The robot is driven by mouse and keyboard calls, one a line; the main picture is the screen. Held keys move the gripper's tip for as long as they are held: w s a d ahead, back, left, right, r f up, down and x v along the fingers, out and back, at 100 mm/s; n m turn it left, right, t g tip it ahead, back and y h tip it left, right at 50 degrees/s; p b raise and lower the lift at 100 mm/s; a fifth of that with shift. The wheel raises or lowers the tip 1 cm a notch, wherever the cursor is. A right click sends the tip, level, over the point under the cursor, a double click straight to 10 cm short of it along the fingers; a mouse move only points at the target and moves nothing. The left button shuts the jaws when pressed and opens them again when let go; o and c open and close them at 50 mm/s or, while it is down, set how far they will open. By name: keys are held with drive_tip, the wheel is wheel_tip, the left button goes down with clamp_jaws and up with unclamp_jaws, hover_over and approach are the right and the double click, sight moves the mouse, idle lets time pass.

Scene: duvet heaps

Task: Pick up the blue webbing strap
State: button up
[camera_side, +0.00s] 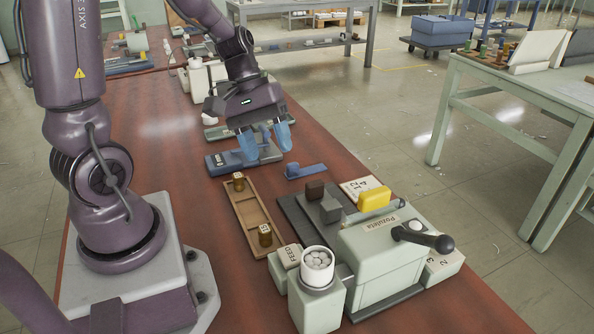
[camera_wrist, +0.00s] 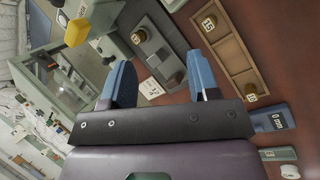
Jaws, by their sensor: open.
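The blue webbing strap (camera_side: 308,171) appears to be the short, flat blue piece on the red-brown bench, with a raised end at its left. My gripper (camera_side: 266,147) is open, with its two blue fingers pointing down, up and left of the strap in the side view. Nothing is seen between the fingers. In the wrist view my gripper (camera_wrist: 159,62) shows its fingers spread apart, and I cannot make out the strap there.
A blue-grey device with a display (camera_side: 215,161) lies behind the fingers. A wooden tray (camera_side: 248,216) holds two small brown cylinders. A pale press-like machine (camera_side: 380,255) with a black lever and a white cup of pellets (camera_side: 317,259) stand at the front right. The right bench edge is close.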

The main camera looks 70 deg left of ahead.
drive_tip(key=w+a+f+n+t+h, duration=0.2)
drive_tip(key=w+a+f+n+h, duration=0.1)
drive_tip(key=f+n, duration=0.25)
drive_tip(key=n+t+y, duration=0.8)
drive_tip(key=n+t, duration=0.2)
drive_tip(key=n, duration=1)
hover_over(287, 168)
drive_tip(key=s, duration=0.1)
wheel_tip(287, 168, down, 9)
drive_tip(key=f, duration=0.4)
drive_tip(key=shift+a, duration=0.2)
wheel_tip(287, 168, down, 2)
drive_tip(key=shift+f, duration=0.25)
drive_tip(key=x, duration=0.3)
drive_tip(key=shift+s, duration=0.1)
drive_tip(key=shift+f, duration=0.15)
